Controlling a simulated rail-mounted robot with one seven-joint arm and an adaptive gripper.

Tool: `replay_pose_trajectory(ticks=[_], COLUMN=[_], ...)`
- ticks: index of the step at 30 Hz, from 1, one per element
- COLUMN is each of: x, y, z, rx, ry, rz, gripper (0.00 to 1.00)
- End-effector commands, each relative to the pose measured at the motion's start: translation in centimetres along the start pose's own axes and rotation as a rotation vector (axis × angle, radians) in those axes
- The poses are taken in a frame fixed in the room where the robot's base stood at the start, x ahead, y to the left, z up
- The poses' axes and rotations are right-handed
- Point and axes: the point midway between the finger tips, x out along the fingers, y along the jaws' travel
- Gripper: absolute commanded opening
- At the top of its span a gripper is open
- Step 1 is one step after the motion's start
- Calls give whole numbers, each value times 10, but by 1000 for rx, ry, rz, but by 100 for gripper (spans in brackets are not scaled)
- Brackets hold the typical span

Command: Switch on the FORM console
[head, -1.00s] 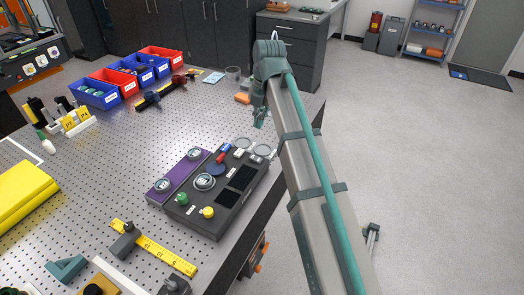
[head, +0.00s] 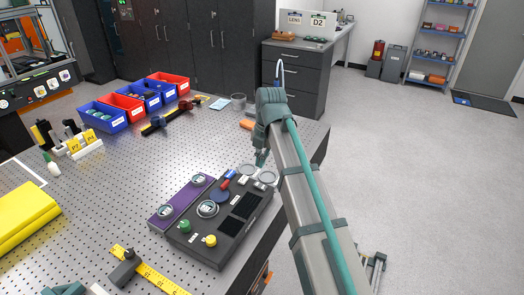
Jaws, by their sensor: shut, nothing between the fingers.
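A dark console box (head: 200,252) lies on the perforated table near its right edge. It carries a green knob (head: 185,227), a yellow knob (head: 210,240), a round dial (head: 207,209), a blue disc, a red-and-blue part (head: 226,181) and two dark panels. I cannot read any FORM label at this size. A purple strip with two round dials (head: 166,212) lies along its left side. My gripper (head: 260,163) is shut and empty, pointing down over the console's far right end, near two pale round rings (head: 267,177). Whether it touches anything there, I cannot tell.
Blue and red bins (head: 102,118) stand at the table's back left. A yellow block (head: 22,210) lies at the left, and a yellow ruler (head: 160,280) at the front. An orange item (head: 246,125) lies behind my gripper. The table's middle left is clear.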

Motion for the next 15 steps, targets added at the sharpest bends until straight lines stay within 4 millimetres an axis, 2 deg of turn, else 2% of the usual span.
replay_pose_trajectory(ticks=[7,15], x=[42,74], y=[0,0], z=[-1,0], rx=[0,0], ry=[1,1], rz=[-1,-1], gripper=[0,0])
